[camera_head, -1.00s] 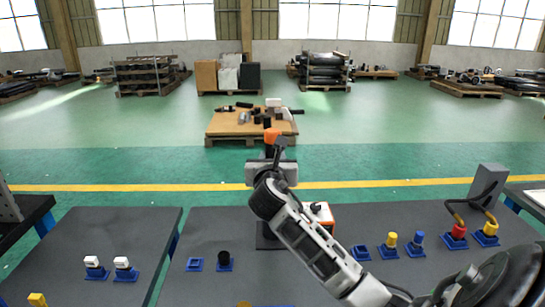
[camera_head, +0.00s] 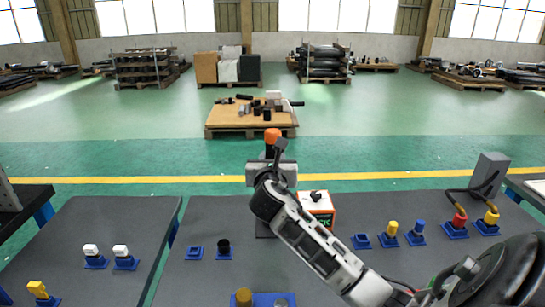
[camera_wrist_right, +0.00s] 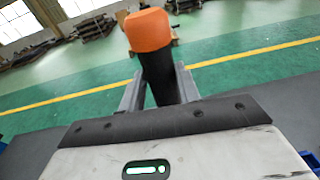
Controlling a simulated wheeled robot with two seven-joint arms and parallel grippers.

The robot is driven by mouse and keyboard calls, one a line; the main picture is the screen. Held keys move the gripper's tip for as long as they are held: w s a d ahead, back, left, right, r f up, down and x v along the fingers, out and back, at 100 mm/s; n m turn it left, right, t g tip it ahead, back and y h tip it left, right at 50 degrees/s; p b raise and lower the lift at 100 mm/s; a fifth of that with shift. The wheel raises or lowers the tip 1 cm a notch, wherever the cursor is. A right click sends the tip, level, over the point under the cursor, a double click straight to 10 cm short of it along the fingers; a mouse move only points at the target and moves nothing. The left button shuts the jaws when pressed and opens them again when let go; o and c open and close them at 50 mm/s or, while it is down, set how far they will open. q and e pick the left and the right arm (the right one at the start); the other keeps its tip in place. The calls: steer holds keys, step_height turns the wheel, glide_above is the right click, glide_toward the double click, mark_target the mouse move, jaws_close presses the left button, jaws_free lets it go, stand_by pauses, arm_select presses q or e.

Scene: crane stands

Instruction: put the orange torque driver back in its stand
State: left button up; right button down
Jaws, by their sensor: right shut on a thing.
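The torque driver has an orange cap (camera_head: 271,136) and a dark body. My right gripper (camera_head: 270,172) is shut on that body and holds the driver upright with the cap on top. In the right wrist view the orange cap (camera_wrist_right: 149,30) stands above the black shaft (camera_wrist_right: 157,78), which is between the two fingers (camera_wrist_right: 158,92). A dark upright block (camera_head: 264,228) shows on the table under the gripper, partly behind my arm. I cannot tell whether it is the driver's stand or whether the driver touches it. My left gripper is not in view.
An orange and white box (camera_head: 318,208) stands right of my arm on the dark table (camera_head: 215,220). Small blue holders (camera_head: 361,241) with yellow, blue and red pieces are on the right.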

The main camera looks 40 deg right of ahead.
steer(key=shift+f+b, duration=0.55)
steer(key=shift+f, duration=0.45)
steer(key=c, duration=0.9)
jaws_free()
steer(key=p+v, duration=0.1)
steer(key=v, duration=0.1)
steer(key=p+v, duration=0.2)
steer(key=v, duration=0.1)
steer(key=shift+f, duration=0.25)
steer(key=shift+b+v, duration=0.4)
steer(key=shift+v, duration=7.6)
steer(key=shift+s+f, duration=0.1)
